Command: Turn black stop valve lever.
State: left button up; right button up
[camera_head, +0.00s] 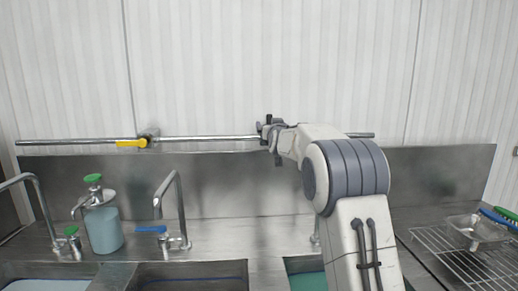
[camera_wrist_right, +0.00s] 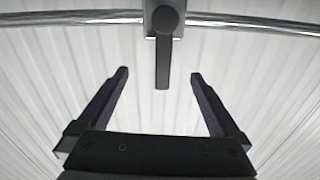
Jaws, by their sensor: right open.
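The black stop valve lever (camera_wrist_right: 163,62) shows in the right wrist view. It hangs from a valve body on a horizontal metal pipe (camera_wrist_right: 75,17), its free end pointing down in the picture. My right gripper (camera_wrist_right: 159,73) is open, one dark finger on each side of the lever. The lever's end appears between the fingertips, with clear gaps on both sides; I cannot tell how far away it is in depth. In the head view my right arm reaches up to the pipe (camera_head: 205,138) and mostly hides the valve there. My left gripper is not in view.
A yellow valve lever (camera_head: 131,143) sits further left on the pipe. Below are sinks, a faucet with a blue handle (camera_head: 151,229) and a green-topped soap bottle (camera_head: 103,228). A wire rack (camera_head: 440,240) holding a metal tray (camera_head: 474,228) stands right.

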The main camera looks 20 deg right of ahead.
jog(key=b+v, duration=0.2)
jog(key=v, duration=0.2)
jog(key=shift+s+a, duration=0.1)
jog(key=shift+s, duration=0.2)
